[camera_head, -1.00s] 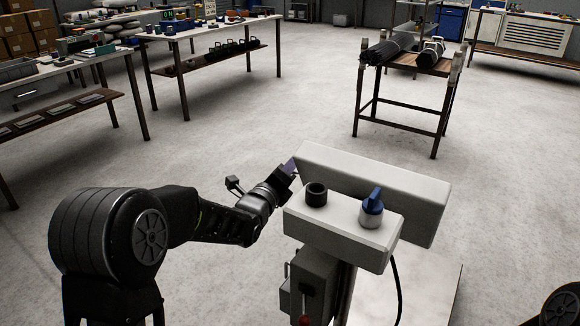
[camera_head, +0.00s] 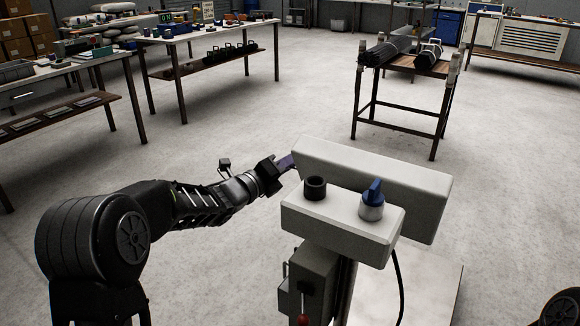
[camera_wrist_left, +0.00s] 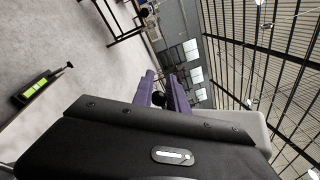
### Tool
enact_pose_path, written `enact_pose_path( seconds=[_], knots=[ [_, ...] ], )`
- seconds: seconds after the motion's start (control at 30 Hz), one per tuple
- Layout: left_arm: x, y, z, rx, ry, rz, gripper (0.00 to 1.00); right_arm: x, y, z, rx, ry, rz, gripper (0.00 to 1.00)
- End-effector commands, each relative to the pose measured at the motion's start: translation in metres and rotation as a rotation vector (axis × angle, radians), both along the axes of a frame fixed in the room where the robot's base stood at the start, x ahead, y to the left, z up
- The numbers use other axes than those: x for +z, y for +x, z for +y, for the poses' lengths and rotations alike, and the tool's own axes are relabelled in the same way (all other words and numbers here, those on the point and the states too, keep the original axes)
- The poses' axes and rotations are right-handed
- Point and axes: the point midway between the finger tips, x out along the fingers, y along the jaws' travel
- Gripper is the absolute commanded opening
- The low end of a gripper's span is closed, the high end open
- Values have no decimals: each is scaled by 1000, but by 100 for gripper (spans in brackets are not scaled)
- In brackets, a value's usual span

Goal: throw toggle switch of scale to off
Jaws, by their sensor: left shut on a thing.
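The scale has a long pale grey display head (camera_head: 400,190), which shows its back to me, above a mounting column. My left gripper (camera_head: 291,160), with purple fingers, is at the head's left end. In the left wrist view the fingers (camera_wrist_left: 165,92) are shut on a small dark part (camera_wrist_left: 158,99), and the grey head (camera_wrist_left: 258,130) is close on the right. I cannot tell whether that part is the toggle switch, or how it is set. A red-tipped lever (camera_head: 303,320) shows lower on the scale's column. My right gripper is not in view.
A grey block in front of the display head carries a black ring (camera_head: 315,188) and a blue-topped knob (camera_head: 372,199). A black cable (camera_head: 397,285) hangs below. A wooden-topped table (camera_head: 405,62) with dark rods stands behind, with open floor between.

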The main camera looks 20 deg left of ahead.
Motion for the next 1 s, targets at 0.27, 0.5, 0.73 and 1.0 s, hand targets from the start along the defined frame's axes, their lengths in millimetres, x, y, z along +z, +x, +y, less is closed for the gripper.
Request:
enact_pose_path(
  seconds=[0.27, 0.5, 0.73, 1.0],
  knots=[
    [-6, 7, -5, -246, 6, 9, 0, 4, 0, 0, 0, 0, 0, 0],
    [-6, 10, -14, -431, 7, 9, 0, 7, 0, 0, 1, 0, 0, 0],
    [-7, 10, -20, -537, 6, 10, 0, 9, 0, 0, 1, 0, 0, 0],
    [-7, 10, -21, -572, 7, 10, 0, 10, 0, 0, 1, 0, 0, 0]
  ],
)
